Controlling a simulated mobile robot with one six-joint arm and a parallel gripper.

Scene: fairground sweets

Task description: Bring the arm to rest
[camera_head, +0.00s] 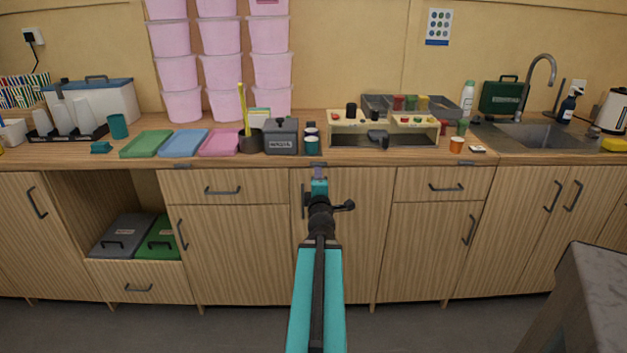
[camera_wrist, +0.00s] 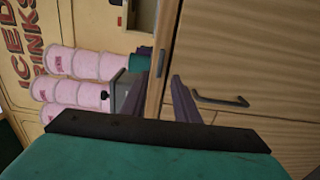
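My gripper (camera_head: 319,174) is in the middle of the head view, at the end of my teal arm stretched forward. It appears in front of the counter's front edge, just below the worktop. In the wrist view, the two dark purple fingers (camera_wrist: 165,92) stand apart with a gap between them. The wooden counter edge shows through the gap, and nothing is held. The exact distance from the fingertips to the counter edge cannot be told.
The counter (camera_head: 330,158) holds a grey lidded box (camera_head: 281,138), a wooden rack (camera_head: 345,128), and coloured trays: green (camera_head: 147,144), blue (camera_head: 183,142), pink (camera_head: 220,142). Stacked pink tubs (camera_head: 221,72) stand behind. A grey-topped block (camera_head: 590,300) is at lower right. Floor before the cabinets is clear.

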